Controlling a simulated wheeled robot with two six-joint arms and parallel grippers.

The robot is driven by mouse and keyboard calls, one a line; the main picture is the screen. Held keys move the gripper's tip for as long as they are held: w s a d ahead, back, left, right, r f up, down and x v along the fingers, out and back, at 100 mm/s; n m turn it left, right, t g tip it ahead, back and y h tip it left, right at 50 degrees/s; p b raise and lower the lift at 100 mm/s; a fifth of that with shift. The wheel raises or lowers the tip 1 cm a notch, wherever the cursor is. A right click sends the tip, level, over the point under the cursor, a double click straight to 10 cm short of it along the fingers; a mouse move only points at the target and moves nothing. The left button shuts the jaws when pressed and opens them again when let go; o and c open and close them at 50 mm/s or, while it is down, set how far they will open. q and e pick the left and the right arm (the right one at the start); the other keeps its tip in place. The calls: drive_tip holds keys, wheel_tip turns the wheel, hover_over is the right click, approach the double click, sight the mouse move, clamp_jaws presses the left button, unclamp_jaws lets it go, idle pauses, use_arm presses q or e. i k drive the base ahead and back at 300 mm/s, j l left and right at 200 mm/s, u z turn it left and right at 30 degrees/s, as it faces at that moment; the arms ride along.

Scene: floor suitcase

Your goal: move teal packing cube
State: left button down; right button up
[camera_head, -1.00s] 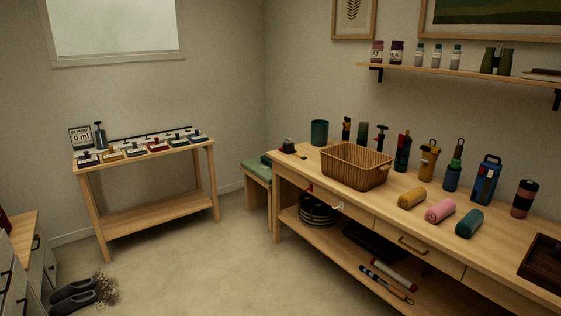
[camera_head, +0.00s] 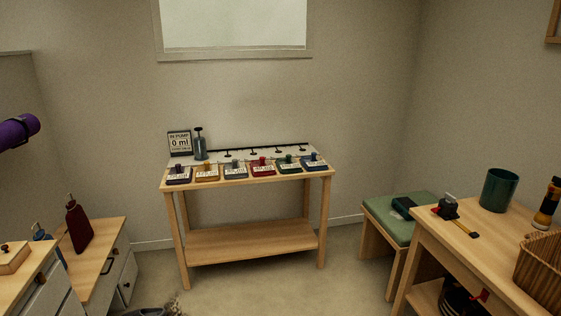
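A small dark teal object (camera_head: 404,206) lies on the green cushion of a stool at the right; I cannot tell if it is a packing cube. A dark green labelled block (camera_head: 287,164) with a knob on top sits in the row on the wooden stand under the window. Neither of my grippers is in view.
The wooden stand (camera_head: 252,241) holds several coloured blocks, a small pump and a sign. The stool (camera_head: 376,219) stands beside the workbench (camera_head: 437,252), which bears a teal cup (camera_head: 499,190) and a wicker basket (camera_head: 543,270). Drawer units stand at left. Floor between is open.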

sight(402, 205)
drive_tip(key=i+z, duration=0.15)
drive_tip(key=i, duration=0.35)
drive_tip(key=i+j+z, duration=0.15)
drive_tip(key=i, duration=0.3)
drive_tip(key=i+j+z, duration=0.15)
drive_tip(key=i, duration=0.35)
drive_tip(key=i+j+z, duration=0.15)
drive_tip(key=i, duration=0.35)
